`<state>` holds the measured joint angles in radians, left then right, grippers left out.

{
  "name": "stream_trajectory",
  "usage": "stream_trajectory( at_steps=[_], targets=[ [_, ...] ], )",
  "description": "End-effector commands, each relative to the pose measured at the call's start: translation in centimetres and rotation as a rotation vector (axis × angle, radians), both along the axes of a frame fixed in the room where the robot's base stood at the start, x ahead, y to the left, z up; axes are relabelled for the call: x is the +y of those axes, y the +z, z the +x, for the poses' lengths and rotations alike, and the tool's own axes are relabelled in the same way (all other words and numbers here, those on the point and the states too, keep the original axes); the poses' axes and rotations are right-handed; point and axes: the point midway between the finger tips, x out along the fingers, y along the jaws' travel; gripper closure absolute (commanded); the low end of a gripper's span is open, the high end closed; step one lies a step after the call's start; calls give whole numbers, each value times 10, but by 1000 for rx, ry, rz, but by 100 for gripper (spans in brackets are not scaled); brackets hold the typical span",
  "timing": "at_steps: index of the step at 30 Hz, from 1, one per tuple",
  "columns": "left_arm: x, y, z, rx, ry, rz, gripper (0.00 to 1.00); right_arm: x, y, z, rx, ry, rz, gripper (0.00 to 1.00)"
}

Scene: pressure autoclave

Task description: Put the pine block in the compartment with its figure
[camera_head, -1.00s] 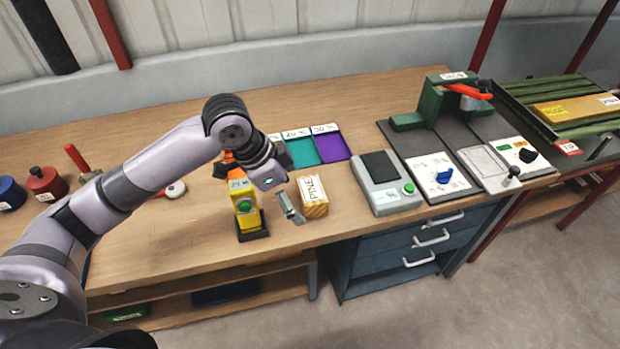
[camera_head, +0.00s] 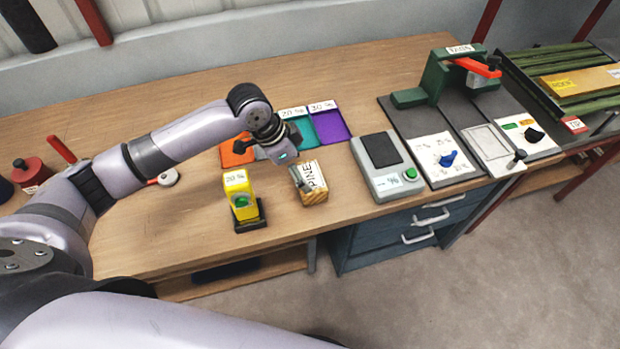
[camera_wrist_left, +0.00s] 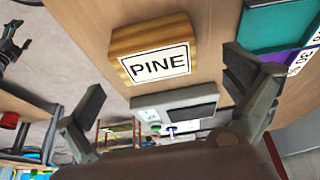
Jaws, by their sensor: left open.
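The pine block (camera_head: 314,194), wooden with a white PINE label, lies on the bench. It shows close up in the left wrist view (camera_wrist_left: 150,72). My left gripper (camera_head: 301,178) is open and empty at the block; in the wrist view its fingers (camera_wrist_left: 166,98) are spread wide with the block beyond them. A yellow meter (camera_head: 241,199) reading 20 % stands left of the block. Behind are the compartments: orange (camera_head: 236,152), teal (camera_head: 305,130) and purple (camera_head: 331,126). Labels 20 % and 30 % show at the back; my arm hides part of them.
A grey scale (camera_head: 384,172) stands right of the block. The bench's front edge is close to the block. A dark forked shape, perhaps my right gripper, shows at the wrist view's left edge (camera_wrist_left: 11,42).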

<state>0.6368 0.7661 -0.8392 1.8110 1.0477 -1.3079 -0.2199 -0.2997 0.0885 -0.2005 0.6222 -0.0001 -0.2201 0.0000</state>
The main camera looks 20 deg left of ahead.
Motion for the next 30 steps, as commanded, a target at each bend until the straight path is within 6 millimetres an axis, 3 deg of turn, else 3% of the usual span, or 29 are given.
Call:
stream_trajectory(
  at_steps=[2,5,10,15,23,30],
  targets=[
    [-1,-4,1,0,0,1,0,6,2,14,-22,-2,9,31],
    [-5,-9,1,2,-1,0,0,13,6,17,-26,-5,17,31],
    [-17,-30,3,4,0,0,0,14,19,8,-11,-6,17,31],
    [-22,-49,8,1,0,1,0,12,20,-8,12,-6,13,31],
    [-22,-52,8,-1,-1,2,0,5,19,-8,13,-4,5,31],
    [-22,-52,8,0,0,1,16,4,19,-1,2,-3,5,31]
  ],
)
